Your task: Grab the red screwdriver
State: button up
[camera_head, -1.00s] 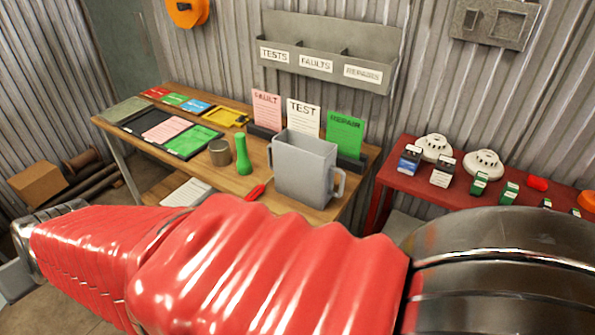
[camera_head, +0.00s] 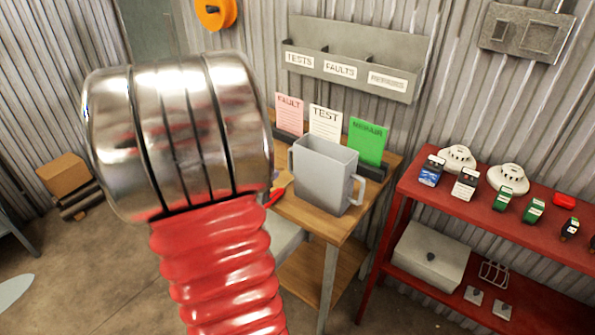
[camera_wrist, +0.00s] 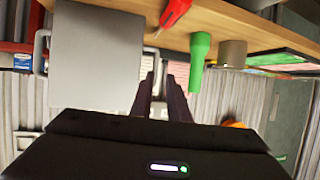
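The red screwdriver (camera_head: 276,197) lies on the wooden table beside the grey two-handled container (camera_head: 325,178); my arm partly covers it in the head view. In the wrist view, which appears upside down, the screwdriver (camera_wrist: 174,12) lies at the top edge, its shaft pointing down toward the table edge. My gripper (camera_wrist: 164,76) shows two dark fingers with a gap between them and nothing held. They are apart from the screwdriver, below it in the picture. My gripper is hidden behind my arm in the head view.
A green torch-like object (camera_wrist: 199,55) and a round tin (camera_wrist: 232,53) stand near the screwdriver. The grey container (camera_wrist: 97,55) is close on the other side. Cards (camera_head: 325,122) stand behind it. A red shelf (camera_head: 480,222) with detectors is at right.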

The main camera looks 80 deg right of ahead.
aim_at(290, 165)
jog(key=shift+s, duration=0.35)
jog(key=shift+d, duration=0.1)
jog(key=x, duration=0.8)
jog(key=shift+d+f, duration=0.15)
jog(key=shift+d, duration=0.1)
jog(key=shift+s, duration=0.1)
jog(key=shift+x, duration=2.55)
jog(key=shift+s, duration=0.1)
jog(key=shift+c, duration=0.4)
grip_shut()
